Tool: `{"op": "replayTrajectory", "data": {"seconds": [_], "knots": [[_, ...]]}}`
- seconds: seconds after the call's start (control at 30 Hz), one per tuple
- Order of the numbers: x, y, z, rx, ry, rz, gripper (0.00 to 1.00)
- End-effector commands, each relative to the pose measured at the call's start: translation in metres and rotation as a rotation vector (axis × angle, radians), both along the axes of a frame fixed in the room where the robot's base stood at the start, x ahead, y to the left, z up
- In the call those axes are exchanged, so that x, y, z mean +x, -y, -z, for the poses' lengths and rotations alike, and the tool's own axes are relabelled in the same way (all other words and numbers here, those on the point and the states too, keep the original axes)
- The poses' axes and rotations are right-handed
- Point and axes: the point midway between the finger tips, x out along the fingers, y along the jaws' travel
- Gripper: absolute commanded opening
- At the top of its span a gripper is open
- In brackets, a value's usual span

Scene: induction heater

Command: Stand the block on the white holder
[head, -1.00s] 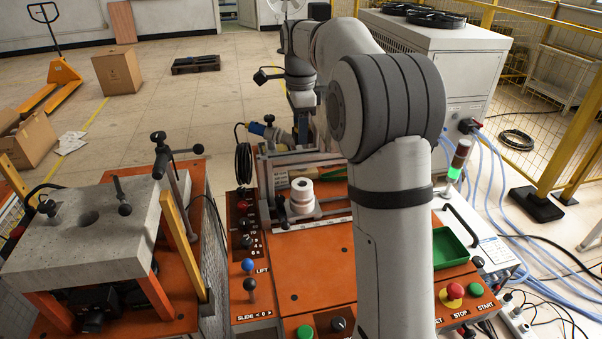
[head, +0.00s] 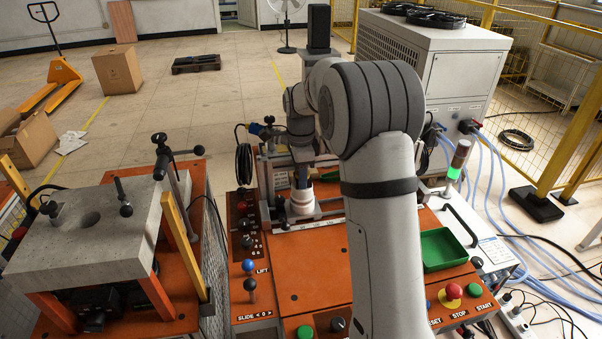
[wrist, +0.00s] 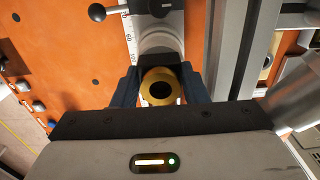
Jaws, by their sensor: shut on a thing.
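The block (wrist: 161,93) is a brass-coloured round piece with a dark hole in its end. It sits between the dark blue fingers of my gripper (wrist: 160,86), which is shut on it. The white holder (head: 302,203) stands on the orange machine top in the head view. My gripper (head: 302,182) is right over it there and hides its upper part. In the wrist view the holder (wrist: 160,43) shows just beyond the block, nearly in line with it. I cannot tell whether the block touches the holder. The block is not clearly visible in the head view.
A metal frame (head: 265,180) stands close around the holder. A scale strip (head: 310,226) runs in front of it. Lever knobs (head: 249,275) are at the front left, and a green tray (head: 443,249) is to the right. The orange panel (head: 300,258) in front is clear.

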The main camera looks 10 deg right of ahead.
Motion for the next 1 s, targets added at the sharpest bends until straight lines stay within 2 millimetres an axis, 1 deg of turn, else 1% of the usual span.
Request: {"op": "replayTrajectory", "data": {"seconds": [0.2, 0.23, 0.33, 0.53, 0.67, 0.77, 1.0], "knots": [[0.000, 0.000, 0.003, 0.000, 0.001, 0.001, 0.04], [0.000, 0.000, 0.003, 0.000, 0.000, 0.001, 0.41], [0.000, 0.001, 0.002, 0.000, 0.000, 0.001, 0.49], [0.000, 0.001, 0.002, 0.000, 0.000, 0.001, 0.49], [0.001, 0.001, -0.005, 0.000, 0.003, 0.002, 0.49], [0.001, 0.001, -0.019, 0.000, 0.005, 0.002, 0.49], [0.001, 0.001, -0.072, 0.000, 0.006, 0.002, 0.49]]}}
